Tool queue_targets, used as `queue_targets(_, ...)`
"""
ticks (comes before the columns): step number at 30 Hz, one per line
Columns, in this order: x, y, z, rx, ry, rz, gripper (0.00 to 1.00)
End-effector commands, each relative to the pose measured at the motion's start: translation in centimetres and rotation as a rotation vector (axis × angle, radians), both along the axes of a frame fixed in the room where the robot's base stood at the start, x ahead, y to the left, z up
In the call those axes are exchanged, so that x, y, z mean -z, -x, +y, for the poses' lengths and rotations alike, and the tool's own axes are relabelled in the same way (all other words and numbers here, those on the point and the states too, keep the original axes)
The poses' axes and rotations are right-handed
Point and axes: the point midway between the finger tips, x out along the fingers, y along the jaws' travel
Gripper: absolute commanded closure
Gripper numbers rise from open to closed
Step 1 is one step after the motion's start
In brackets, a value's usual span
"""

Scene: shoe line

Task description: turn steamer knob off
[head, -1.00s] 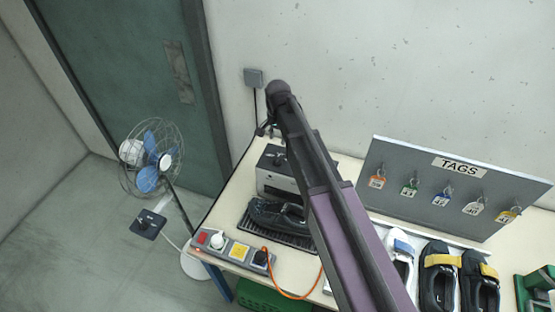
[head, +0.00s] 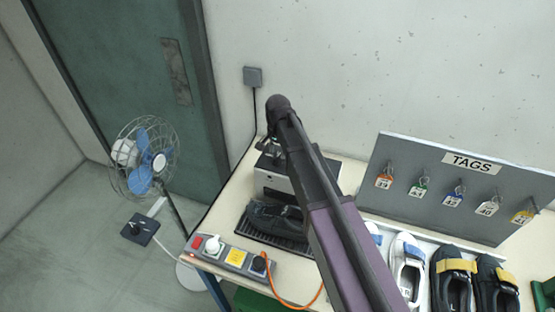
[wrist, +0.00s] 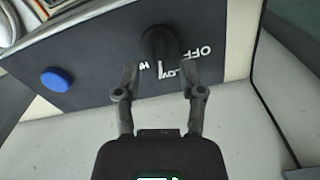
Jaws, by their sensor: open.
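The steamer (head: 272,183) is a grey and black box at the back left of the table. In the wrist view its dark panel (wrist: 105,75) carries a black knob (wrist: 157,42) with white HI, LOW and OFF marks beside it. In the head view my gripper (head: 272,148) is above the steamer's top, partly hidden by my arm.
A blue button (wrist: 56,80) is on the same panel. A dark shoe (head: 272,217) lies on a black grate in front of the steamer. A power strip (head: 235,257) with an orange cord is at the table's front left. The tag board (head: 455,195) and several shoes stand to the right.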

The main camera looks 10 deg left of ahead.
Motion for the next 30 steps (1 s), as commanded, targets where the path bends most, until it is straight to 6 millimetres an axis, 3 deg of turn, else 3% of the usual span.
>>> queue_targets(7,1.7,0.0,0.0,0.000,0.000,0.000,0.49)
queue_targets(22,1.9,0.0,0.0,0.000,0.000,0.000,0.49)
queue_targets(23,1.9,0.0,0.0,0.000,0.000,0.000,0.54)
queue_targets(27,1.9,0.0,0.0,0.000,0.000,0.000,0.96)
queue_targets(30,1.9,0.0,0.0,0.000,0.000,0.000,1.00)
